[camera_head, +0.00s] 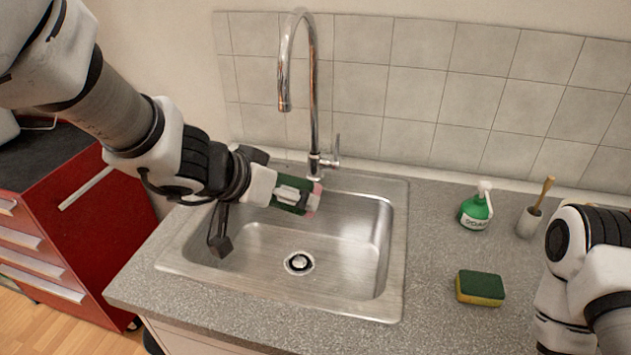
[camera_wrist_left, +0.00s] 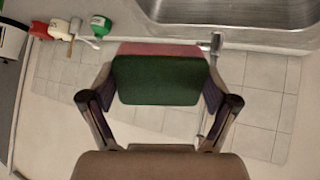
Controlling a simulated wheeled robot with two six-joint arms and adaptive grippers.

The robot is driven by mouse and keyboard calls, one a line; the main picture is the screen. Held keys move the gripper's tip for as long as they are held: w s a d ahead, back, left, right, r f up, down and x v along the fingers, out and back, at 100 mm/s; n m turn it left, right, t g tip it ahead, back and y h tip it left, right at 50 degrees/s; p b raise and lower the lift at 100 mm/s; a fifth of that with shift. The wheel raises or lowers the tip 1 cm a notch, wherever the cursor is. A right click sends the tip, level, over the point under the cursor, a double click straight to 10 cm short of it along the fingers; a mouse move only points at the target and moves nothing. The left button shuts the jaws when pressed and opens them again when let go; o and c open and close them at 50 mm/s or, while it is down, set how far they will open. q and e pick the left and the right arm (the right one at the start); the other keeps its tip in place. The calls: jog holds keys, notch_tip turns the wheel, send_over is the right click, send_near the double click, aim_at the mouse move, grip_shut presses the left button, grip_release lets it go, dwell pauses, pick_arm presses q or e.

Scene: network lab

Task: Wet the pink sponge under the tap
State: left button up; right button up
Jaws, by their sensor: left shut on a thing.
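The pink sponge (camera_head: 313,200) has a dark green scouring side and is held over the back of the sink basin. It also shows in the left wrist view (camera_wrist_left: 158,80), mostly its green face with a pink edge. My left gripper (camera_head: 290,196) is shut on it, with a finger on each side. The chrome tap (camera_head: 314,110) stands behind the sink, its curved spout ending (camera_head: 284,104) well above the sponge. No water stream is visible. The tap's lever (camera_head: 336,152) is at its right side. My right arm shows at the right edge; its gripper is out of view.
The steel sink (camera_head: 399,240) is empty. On the counter to its right are a green soap bottle (camera_head: 475,212), a brush in a cup (camera_head: 529,222) and a yellow-green sponge (camera_head: 480,288). A red drawer cabinet (camera_head: 90,220) stands at the left.

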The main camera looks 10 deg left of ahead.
aim_at(288, 180)
pick_arm(q)
jog(key=shift+s+a+r+p, duration=0.1)
jog(key=shift+a+r+p, duration=0.1)
jog(key=shift+a+p, duration=0.35)
jog(key=shift+w+a, duration=0.3)
jog(key=w, duration=0.1)
jog(key=w+p, duration=0.1)
jog(key=w+f+p, duration=0.1)
jog(key=w, duration=0.1)
jog(key=shift+d, duration=0.3)
jog(key=w+a+f+p, duration=0.1)
jog(key=w+f+p, duration=0.1)
jog(key=w, duration=0.6)
jog(key=shift+w+p, duration=0.15)
jog(key=shift+p, duration=0.15)
pick_arm(e)
notch_tip(288, 180, up, 6)
jog(key=shift+s+a, duration=0.25)
jog(key=shift+s, duration=0.15)
